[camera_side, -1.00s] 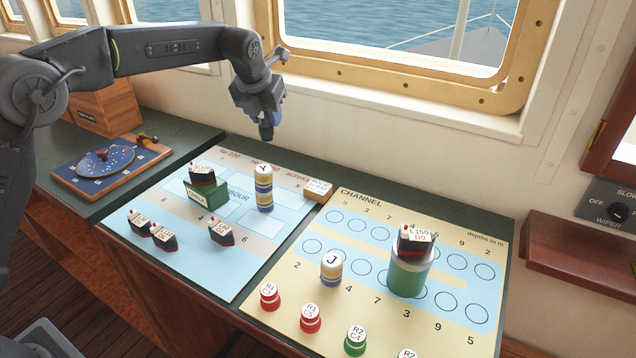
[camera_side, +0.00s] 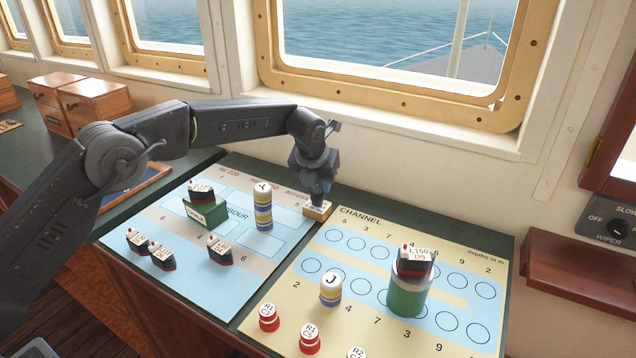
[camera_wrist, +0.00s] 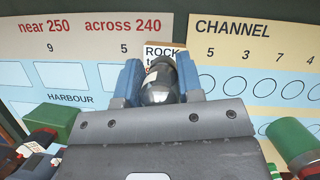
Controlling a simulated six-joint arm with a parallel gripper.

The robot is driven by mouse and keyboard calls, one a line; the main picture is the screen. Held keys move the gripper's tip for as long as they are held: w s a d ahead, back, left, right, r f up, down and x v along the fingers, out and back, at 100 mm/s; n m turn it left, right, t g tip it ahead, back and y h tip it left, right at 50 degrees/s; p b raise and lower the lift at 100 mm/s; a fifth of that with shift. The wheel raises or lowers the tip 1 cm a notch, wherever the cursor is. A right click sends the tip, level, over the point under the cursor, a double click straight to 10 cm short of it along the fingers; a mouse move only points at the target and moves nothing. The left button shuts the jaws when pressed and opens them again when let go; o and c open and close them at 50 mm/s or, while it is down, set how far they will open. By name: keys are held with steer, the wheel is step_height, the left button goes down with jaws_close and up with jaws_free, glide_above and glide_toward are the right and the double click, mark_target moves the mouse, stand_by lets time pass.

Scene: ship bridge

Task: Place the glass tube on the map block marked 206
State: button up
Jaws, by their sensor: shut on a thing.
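My gripper (camera_side: 319,196) is low over a small wooden block (camera_side: 318,212) at the back, between the two charts. In the wrist view the blue fingers are shut on a dark, glossy, rounded thing (camera_wrist: 158,88); I cannot tell whether it is the glass tube. The block's white label, reading "ROCK to" (camera_wrist: 153,51), shows just beyond it, partly hidden. I cannot tell whether the held thing touches the block. I see no block marked 206.
A striped stack marked Y (camera_side: 263,208) stands close left of my gripper. A green block (camera_side: 206,211) carries a model ship. The channel chart (camera_side: 345,215) at the right holds a J piece (camera_side: 331,290) and a green cylinder (camera_side: 408,298) with a ship on top.

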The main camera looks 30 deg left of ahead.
steer(key=shift+f, duration=0.25)
steer(key=shift+f, duration=0.1)
steer(key=o, duration=0.9)
